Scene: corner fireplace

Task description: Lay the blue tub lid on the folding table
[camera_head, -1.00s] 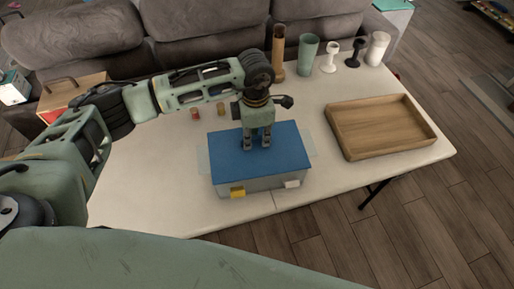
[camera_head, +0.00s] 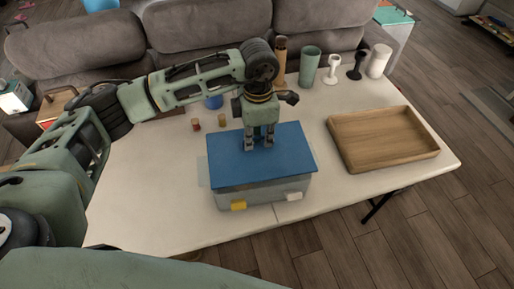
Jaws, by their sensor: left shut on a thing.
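The blue tub lid (camera_head: 235,170) is flat and roughly level, just above the grey translucent tub (camera_head: 265,197). The tub stands on the white folding table (camera_head: 150,205) and has a yellow latch and a white latch on its front. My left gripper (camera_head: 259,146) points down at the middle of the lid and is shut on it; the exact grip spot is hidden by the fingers. The lid hides the tub's inside. My right gripper is not in view.
A wooden tray (camera_head: 380,143) lies on the table's right. A tan bottle, green cup (camera_head: 309,66), white and black goblets and a white cylinder stand at the back. Two small jars (camera_head: 222,120) and a blue object (camera_head: 213,102) stand behind the tub. The table's left front is bare.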

